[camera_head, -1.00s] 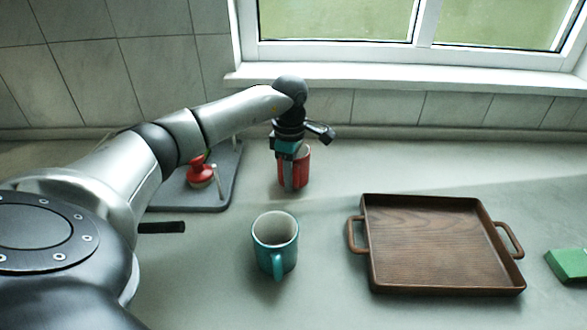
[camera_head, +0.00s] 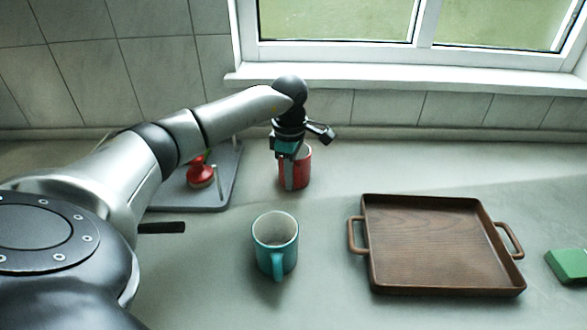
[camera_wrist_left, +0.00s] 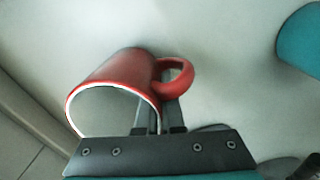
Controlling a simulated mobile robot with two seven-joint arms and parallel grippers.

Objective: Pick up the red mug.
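The red mug (camera_head: 304,167) stands upright on the counter behind the teal mug (camera_head: 275,243). My left gripper (camera_head: 288,185) points down at the red mug's left side and covers part of it. In the left wrist view the red mug (camera_wrist_left: 118,75) shows its pale rim and its handle. The two fingers of my left gripper (camera_wrist_left: 160,108) are close together there, with the mug's wall by the handle between them. The fingers look shut on it. The mug's base appears to be on the counter. My right gripper is not in view.
A brown wooden tray (camera_head: 368,272) lies to the right, with a green block (camera_head: 568,266) beyond it. A grey board (camera_head: 222,190) with a red knobbed object (camera_head: 200,174) is behind my left arm. A dark bar (camera_head: 162,227) sticks out beside my arm. The counter between mugs and tray is clear.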

